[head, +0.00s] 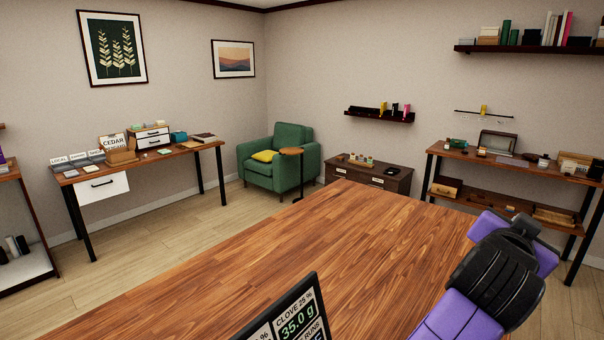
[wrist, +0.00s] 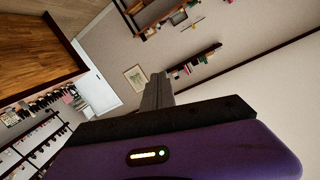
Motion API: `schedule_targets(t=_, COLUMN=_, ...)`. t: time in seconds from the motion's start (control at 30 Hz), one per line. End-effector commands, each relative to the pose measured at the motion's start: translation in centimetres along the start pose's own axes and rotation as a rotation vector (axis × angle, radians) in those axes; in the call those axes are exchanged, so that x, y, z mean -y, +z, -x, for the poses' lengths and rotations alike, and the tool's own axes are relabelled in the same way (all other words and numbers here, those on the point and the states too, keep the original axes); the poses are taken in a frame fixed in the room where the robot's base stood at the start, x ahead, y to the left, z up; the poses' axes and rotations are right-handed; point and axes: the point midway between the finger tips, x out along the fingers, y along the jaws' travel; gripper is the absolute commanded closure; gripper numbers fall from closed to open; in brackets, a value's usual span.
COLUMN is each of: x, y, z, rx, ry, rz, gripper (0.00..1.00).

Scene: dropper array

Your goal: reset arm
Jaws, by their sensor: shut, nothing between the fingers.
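My arm (head: 495,270), purple and black, shows at the right of the head view, above the right part of the wooden table. My gripper's fingertips cannot be made out there. In the wrist view my gripper (wrist: 157,88) shows as grey fingers close together, shut and empty, beyond a black and purple housing. The fingers point toward a far wall and touch nothing that I can see. The wrist view is strongly tilted.
The wooden table (head: 330,245) is largely bare. A green armchair (head: 280,155), a low cabinet (head: 367,176), a left desk (head: 140,163) and a right workbench (head: 510,165) stand beyond.

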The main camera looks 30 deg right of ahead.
Motion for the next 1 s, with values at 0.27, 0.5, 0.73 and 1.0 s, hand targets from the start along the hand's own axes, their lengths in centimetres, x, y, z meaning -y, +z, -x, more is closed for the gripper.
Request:
schedule_targets(t=0.27, x=7.1, y=-8.7, z=4.6, rx=-0.451, ry=-0.300, rz=0.125, gripper=1.00)
schedule_targets(t=0.5, x=12.2, y=-8.4, z=11.4, rx=-0.679, ry=-0.588, rz=0.228, gripper=1.00)
schedule_targets(t=0.73, x=14.2, y=-3.3, z=17.8, rx=-0.761, ry=-0.870, rz=0.309, gripper=1.00)
schedule_targets(t=1.0, x=12.2, y=5.5, z=23.8, rx=-0.694, ry=-1.164, rz=0.373, gripper=1.00)
